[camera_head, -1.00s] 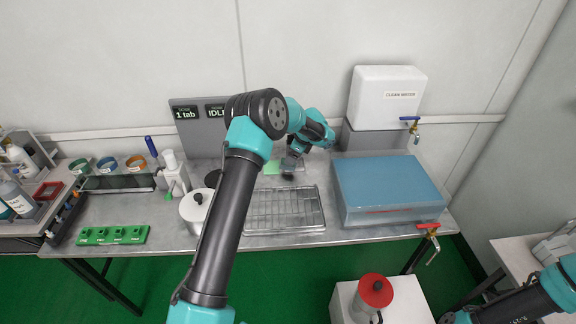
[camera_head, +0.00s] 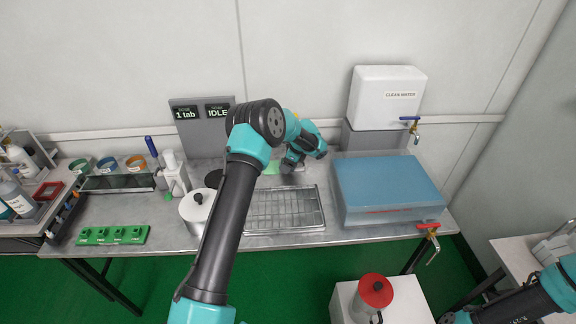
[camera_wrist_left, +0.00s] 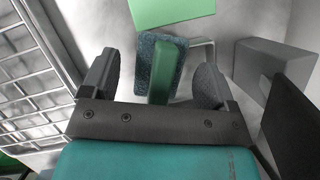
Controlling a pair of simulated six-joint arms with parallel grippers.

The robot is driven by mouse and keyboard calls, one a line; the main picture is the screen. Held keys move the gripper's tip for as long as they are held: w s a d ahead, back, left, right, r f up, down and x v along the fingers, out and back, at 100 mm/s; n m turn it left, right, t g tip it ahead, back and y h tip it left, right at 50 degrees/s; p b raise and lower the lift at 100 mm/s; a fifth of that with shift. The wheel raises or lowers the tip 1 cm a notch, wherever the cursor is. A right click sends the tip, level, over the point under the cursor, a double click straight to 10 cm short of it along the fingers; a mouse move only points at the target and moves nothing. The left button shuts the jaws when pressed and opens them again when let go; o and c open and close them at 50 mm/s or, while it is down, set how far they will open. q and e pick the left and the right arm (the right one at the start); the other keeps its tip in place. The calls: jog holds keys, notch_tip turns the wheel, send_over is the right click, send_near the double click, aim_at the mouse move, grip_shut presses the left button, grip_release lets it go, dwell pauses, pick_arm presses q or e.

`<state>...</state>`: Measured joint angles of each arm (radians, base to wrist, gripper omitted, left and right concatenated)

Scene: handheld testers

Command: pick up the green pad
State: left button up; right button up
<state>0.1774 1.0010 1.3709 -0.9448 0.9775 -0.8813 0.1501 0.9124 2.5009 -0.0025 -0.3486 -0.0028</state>
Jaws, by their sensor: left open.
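In the left wrist view a block with a dark grey-blue, rough base and a green raised strip (camera_wrist_left: 161,75) lies on the metal tabletop. A flat, light green sheet (camera_wrist_left: 172,10) lies just beyond it. It also shows in the head view (camera_head: 271,168), partly hidden by my arm. I cannot tell for sure which of the two is the green pad. My left gripper (camera_wrist_left: 156,74) is open, pointing down, with one finger on each side of the block. Gaps show between fingers and block. My right gripper is out of view; only part of that arm shows.
A wire rack (camera_head: 285,212) lies beside the left gripper, toward the front. A blue-topped box (camera_head: 388,185) stands to the right, below a clean water tank (camera_head: 388,97). A lidded pot (camera_head: 196,207) and a white stand (camera_head: 173,176) are to the left.

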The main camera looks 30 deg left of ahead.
pick_arm(q)
jog(key=shift+c, duration=0.4)
jog(key=c, duration=1)
jog(key=shift+r, duration=0.15)
jog(key=shift+r, duration=1.55)
jog(key=shift+s+d+r, duration=0.1)
jog(key=shift+s+r, duration=0.05)
jog(key=shift+s, duration=0.1)
jog(key=s+d, duration=0.2)
jog(key=s, duration=0.2)
jog(key=s+d+r, duration=0.1)
jog(key=s+d, duration=0.2)
jog(key=s, duration=0.1)
jog(key=s+d, duration=0.3)
jog(key=s, duration=0.2)
jog(key=shift+s+r, duration=0.1)
jog(key=shift+r, duration=0.05)
jog(key=shift+d+r, duration=0.1)
